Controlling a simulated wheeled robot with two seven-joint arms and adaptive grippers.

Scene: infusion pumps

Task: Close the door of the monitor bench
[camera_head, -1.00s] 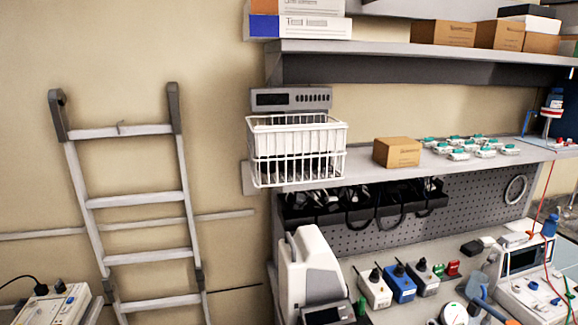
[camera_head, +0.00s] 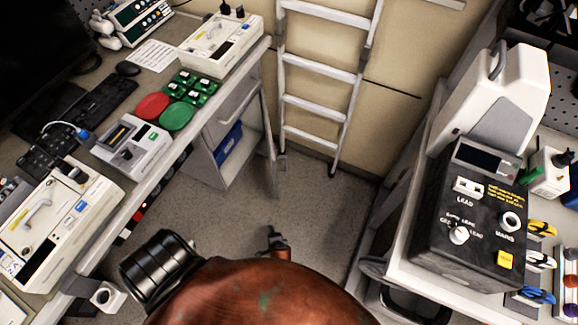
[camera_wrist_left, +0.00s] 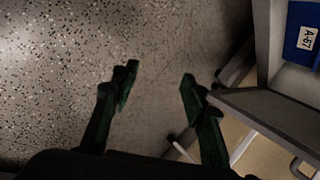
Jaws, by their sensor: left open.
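The monitor bench (camera_head: 150,185) runs along the left of the head view. Its cabinet (camera_head: 205,160) has its door (camera_head: 269,150) standing open towards the ladder side. The door also shows at the right of the left wrist view (camera_wrist_left: 275,112), with part of its handle at the lower edge. My left gripper (camera_wrist_left: 155,85) is open and empty, above the floor. In the wrist picture its fingers are left of the door and apart from it. A dark gripper-like part shows low in the middle of the head view; its fingers are unclear there. My right gripper is not in view.
A blue bin (camera_head: 228,143) sits in the cabinet. A ladder (camera_head: 322,75) leans on the wall beyond the door. A second bench (camera_head: 400,270) with a black tester (camera_head: 475,215) stands at the right. Bare floor (camera_head: 320,215) lies between the benches.

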